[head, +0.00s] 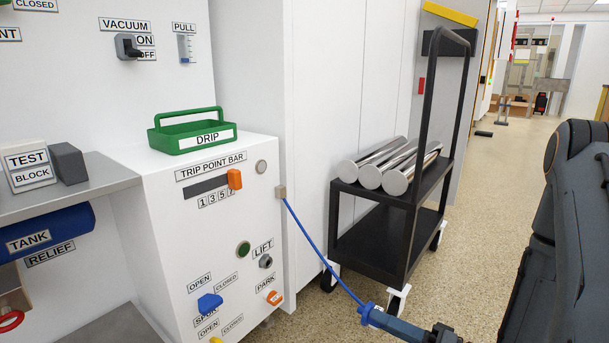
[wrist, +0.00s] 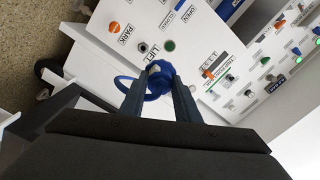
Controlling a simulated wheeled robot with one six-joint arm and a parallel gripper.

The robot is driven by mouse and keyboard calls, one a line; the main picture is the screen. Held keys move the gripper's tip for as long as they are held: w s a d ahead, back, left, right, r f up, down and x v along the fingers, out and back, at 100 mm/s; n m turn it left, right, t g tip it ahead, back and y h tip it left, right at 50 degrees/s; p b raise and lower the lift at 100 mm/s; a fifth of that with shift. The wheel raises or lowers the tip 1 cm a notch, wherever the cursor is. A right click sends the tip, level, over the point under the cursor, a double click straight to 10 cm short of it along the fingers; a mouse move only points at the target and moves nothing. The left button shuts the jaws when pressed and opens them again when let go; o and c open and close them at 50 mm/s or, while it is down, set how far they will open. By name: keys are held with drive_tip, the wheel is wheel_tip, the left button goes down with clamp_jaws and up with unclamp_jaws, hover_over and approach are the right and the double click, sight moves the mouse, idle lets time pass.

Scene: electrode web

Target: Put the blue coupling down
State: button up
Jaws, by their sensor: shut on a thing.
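The blue coupling (head: 367,313) is at the end of a blue hose (head: 318,249) in the head view, bottom centre. The hose runs up to a small bracket (head: 281,191) on the white cabinet's edge. My gripper (head: 380,319) is shut on the coupling and holds it in the air, right of the cabinet and in front of the cart. In the wrist view the coupling (wrist: 159,78) sits between the fingertips (wrist: 158,90). The hose loops out to its left there. The LIFT port (head: 265,261) and the orange PARK fitting (head: 273,297) are on the cabinet front, apart from the coupling.
A black cart (head: 385,237) with several metal rolls (head: 385,165) stands behind the gripper. A green DRIP tray (head: 190,138) is on the cabinet top. The cabinet front (head: 185,245) carries a blue handle (head: 210,303) and an orange slider (head: 234,179). Speckled floor (head: 465,235) is clear right of the cart.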

drive_tip(key=s+d+r, duration=0.2)
drive_tip(key=s, duration=0.2)
drive_tip(key=w+r+m+t+h+p, duration=0.3)
drive_tip(key=w+r+p, duration=0.3)
drive_tip(key=r+p, duration=0.5)
drive_tip(key=w+r+m+t+h+p, duration=0.3)
drive_tip(key=w+r+h+p, duration=0.15)
drive_tip(key=r+p, duration=0.65)
wheel_tip(320, 180, up, 24)
drive_tip(key=w+m+t+h+p, duration=0.1)
drive_tip(key=w+m+h+p, duration=0.35)
drive_tip(key=p, duration=1.15)
drive_tip(key=s+f+h, duration=0.1)
drive_tip(key=s+f, duration=0.3)
drive_tip(key=f, duration=0.4)
drive_tip(key=s+f+h, duration=0.1)
drive_tip(key=s+f, duration=0.4)
drive_tip(key=f, duration=0.2)
drive_tip(key=shift+s+a+f+h, duration=0.3)
drive_tip(key=shift+a+f, duration=0.05)
drive_tip(key=shift+f, duration=0.05)
drive_tip(key=shift+a, duration=0.1)
